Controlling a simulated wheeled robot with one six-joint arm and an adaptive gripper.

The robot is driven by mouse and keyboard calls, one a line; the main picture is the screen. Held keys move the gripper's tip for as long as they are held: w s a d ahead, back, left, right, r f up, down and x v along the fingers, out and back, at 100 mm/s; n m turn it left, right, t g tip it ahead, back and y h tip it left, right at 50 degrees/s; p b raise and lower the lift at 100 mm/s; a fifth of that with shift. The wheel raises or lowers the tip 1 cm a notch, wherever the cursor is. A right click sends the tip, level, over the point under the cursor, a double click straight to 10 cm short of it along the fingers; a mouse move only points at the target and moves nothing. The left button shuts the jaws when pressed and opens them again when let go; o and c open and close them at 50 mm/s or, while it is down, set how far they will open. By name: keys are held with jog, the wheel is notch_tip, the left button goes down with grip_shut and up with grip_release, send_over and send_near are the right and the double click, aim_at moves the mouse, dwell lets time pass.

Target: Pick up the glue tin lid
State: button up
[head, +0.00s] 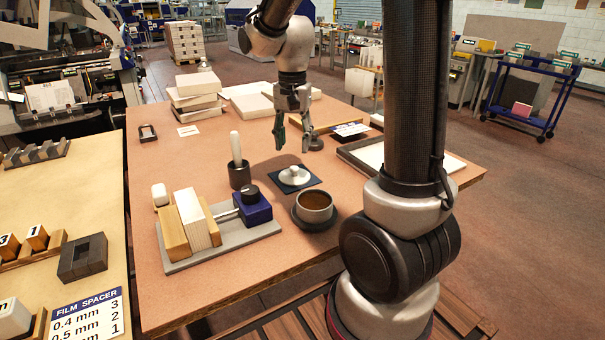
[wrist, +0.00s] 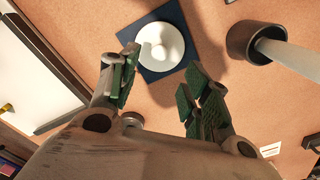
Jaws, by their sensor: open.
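The glue tin lid (head: 295,176), a pale round disc with a raised knob, lies on a small dark blue square mat (head: 309,184). In the wrist view the lid (wrist: 172,58) sits at the top centre, on the blue mat (wrist: 129,36). The tin (head: 314,215) stands in front of it, uncovered, with brown contents, on a dark round base. My gripper (head: 292,142) hangs above and slightly behind the lid, pointing down. It is open and empty, and clear of the lid. In the wrist view its green-padded fingers (wrist: 160,88) are spread below the lid's picture position.
A dark cup with an upright pale handle (head: 239,174) stands left of the lid. A grey board (head: 232,245) with blocks and a blue clamp-like piece lies front left. A white-floored tray (head: 372,155) is at right. Stacked pale blocks (head: 196,92) stand at the back.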

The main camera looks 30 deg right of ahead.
aim_at(294, 168)
jog(key=f, duration=0.7)
jog(key=shift+s+f, duration=0.2)
jog(key=shift+f, duration=0.2)
jog(key=c, duration=1)
